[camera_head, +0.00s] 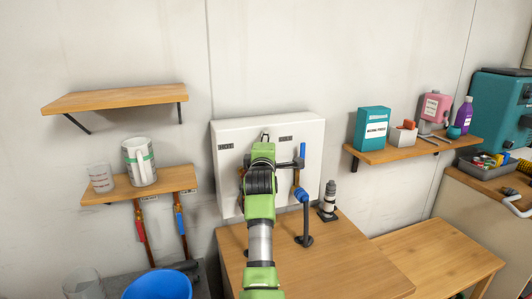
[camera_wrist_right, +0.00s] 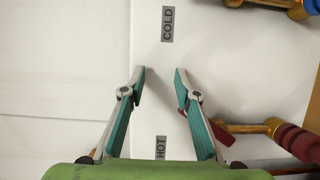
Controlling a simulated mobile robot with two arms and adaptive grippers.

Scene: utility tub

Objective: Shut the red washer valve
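A white wall panel (camera_head: 230,190) carries the washer valves. The red valve lever (camera_wrist_right: 222,134) shows in the right wrist view, partly hidden behind my right-hand finger, beside brass fittings (camera_wrist_right: 248,128) with a dark red hose (camera_wrist_right: 300,142). In the head view my arm hides the red lever. My right gripper (camera_wrist_right: 159,76) is open and empty in front of the panel, between the HOT label (camera_wrist_right: 160,147) and the COLD label (camera_wrist_right: 167,24); it also shows in the head view (camera_head: 275,150). The blue valve lever (camera_head: 302,153) stands upright on the right. My left gripper is out of view.
A blue tub (camera_head: 157,285) sits lower left. A shelf (camera_head: 400,152) at right holds a teal box (camera_head: 372,128).

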